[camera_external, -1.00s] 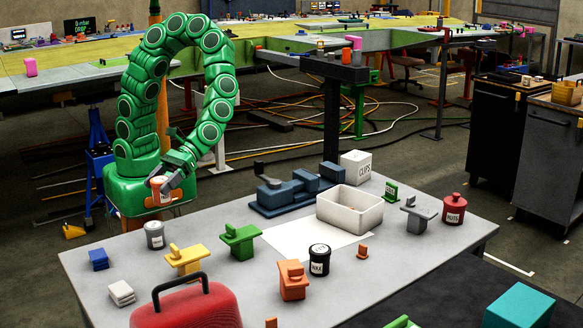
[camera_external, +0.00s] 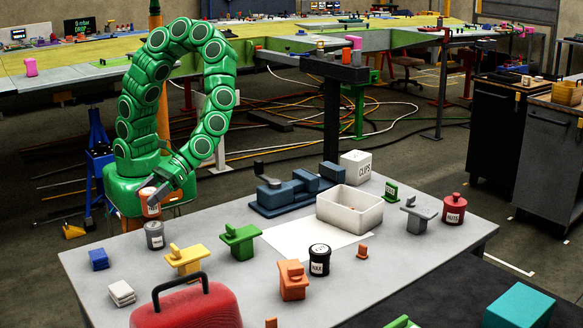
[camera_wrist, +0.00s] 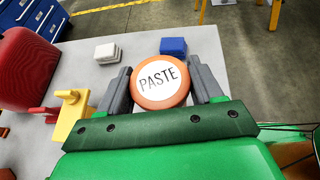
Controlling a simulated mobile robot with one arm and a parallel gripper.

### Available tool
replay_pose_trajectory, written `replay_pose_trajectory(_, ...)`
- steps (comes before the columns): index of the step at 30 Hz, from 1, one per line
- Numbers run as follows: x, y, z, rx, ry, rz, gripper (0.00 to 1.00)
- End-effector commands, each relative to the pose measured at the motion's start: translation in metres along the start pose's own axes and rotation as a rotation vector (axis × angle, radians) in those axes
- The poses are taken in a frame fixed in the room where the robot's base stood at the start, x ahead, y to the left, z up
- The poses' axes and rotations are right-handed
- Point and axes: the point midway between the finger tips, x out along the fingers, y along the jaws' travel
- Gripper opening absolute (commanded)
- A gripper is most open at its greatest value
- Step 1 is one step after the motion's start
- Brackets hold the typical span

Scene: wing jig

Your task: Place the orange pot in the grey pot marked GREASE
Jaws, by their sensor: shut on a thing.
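The orange pot (camera_external: 150,207) is in my gripper (camera_external: 156,193), near the table's left back edge. Its white lid label reads PASTE in the wrist view (camera_wrist: 160,80), with one grey finger on each side; the gripper (camera_wrist: 160,88) is shut on it. The grey pot (camera_external: 155,236) stands upright on the table. In the external view the orange pot shows just above the grey pot's rim; I cannot tell whether they touch. The grey pot's label is too small to read, and the pot is not seen in the wrist view.
A yellow clamp-like part (camera_external: 186,261), a blue block (camera_external: 98,260) and white blocks (camera_external: 121,293) lie near the grey pot. A green part (camera_external: 240,242) stands farther right. A red toolbox (camera_external: 186,308) is at the front. The tabletop between them is bare.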

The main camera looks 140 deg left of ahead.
Motion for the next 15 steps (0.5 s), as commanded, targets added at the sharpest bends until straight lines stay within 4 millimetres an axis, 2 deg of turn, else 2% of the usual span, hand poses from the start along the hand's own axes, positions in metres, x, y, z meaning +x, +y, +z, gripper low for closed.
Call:
replay_pose_trajectory(10,0.012,-0.001,-0.024,-0.002,-0.003,-0.001,0.31)
replay_pose_trajectory(15,0.015,0.0,-0.03,0.0,-0.001,0.001,0.31)
